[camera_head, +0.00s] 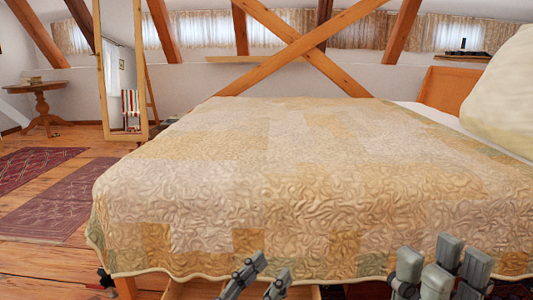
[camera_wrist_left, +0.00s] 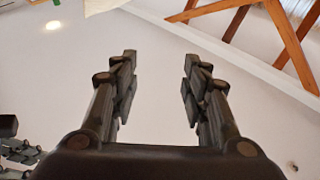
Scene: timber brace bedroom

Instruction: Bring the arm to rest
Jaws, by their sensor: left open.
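My left gripper (camera_head: 262,274) shows at the bottom centre of the head view, in front of the near edge of the bed. In the left wrist view the left gripper (camera_wrist_left: 158,75) has its two fingers well apart with nothing between them. It points up toward the white ceiling. My right gripper (camera_head: 442,268) shows at the bottom right of the head view, also in front of the bed's near side. Its grey fingers overlap in the picture, so its opening is unclear. The rest of both arms is below the picture in the head view.
A bed with a patchwork quilt (camera_head: 270,165) fills the middle ahead. A pillow (camera_head: 500,95) is at the right. A standing mirror (camera_head: 120,70), a small round table (camera_head: 42,100) and rugs (camera_head: 55,205) are at the left. Timber braces (camera_head: 300,45) stand behind the bed.

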